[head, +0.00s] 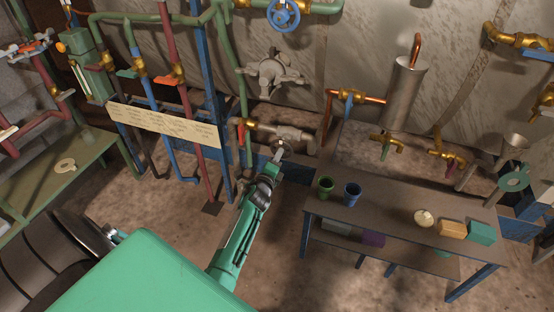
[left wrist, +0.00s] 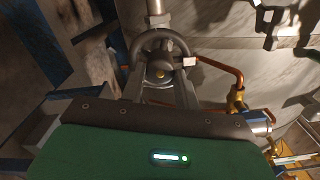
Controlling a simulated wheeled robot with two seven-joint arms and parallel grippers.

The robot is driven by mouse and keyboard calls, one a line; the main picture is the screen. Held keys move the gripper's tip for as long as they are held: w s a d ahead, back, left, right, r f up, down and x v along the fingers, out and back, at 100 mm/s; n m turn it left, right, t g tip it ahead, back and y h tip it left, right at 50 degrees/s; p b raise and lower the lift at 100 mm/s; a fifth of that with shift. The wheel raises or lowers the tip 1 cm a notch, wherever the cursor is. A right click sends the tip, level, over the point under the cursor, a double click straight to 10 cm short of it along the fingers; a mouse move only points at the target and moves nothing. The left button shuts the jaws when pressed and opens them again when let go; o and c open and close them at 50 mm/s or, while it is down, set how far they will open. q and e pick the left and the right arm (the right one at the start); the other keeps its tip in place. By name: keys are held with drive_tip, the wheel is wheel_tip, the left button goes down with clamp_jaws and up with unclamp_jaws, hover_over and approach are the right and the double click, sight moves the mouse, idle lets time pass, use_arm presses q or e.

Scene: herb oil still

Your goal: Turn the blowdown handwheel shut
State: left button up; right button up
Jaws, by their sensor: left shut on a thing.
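The blowdown handwheel (left wrist: 160,46) is a dark grey ring with a hub, in the top middle of the left wrist view. My left gripper (left wrist: 163,82) is shut on it, with a finger on each side of the hub. In the head view my left gripper (head: 279,153) reaches up to the handwheel (head: 285,144), which sits below a grey pipe with brass fittings and is partly hidden by the fingers. A small pale tab shows at the wheel's right side in the wrist view. My right gripper is in neither view.
A blue post (head: 212,100) and a label board (head: 165,124) stand left of my left arm. A workbench (head: 390,218) with a green cup (head: 325,187), a blue cup (head: 352,193) and blocks is to the right. Copper pipe (left wrist: 220,68) runs right of the wheel.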

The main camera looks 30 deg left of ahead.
use_arm(q)
drive_tip(key=o, duration=1)
drive_tip(key=shift+c, duration=0.2)
drive_tip(key=shift+s, duration=0.1)
drive_tip(key=p+v, duration=0.1)
drive_tip(key=v, duration=1.2)
drive_tip(key=shift+s, duration=0.35)
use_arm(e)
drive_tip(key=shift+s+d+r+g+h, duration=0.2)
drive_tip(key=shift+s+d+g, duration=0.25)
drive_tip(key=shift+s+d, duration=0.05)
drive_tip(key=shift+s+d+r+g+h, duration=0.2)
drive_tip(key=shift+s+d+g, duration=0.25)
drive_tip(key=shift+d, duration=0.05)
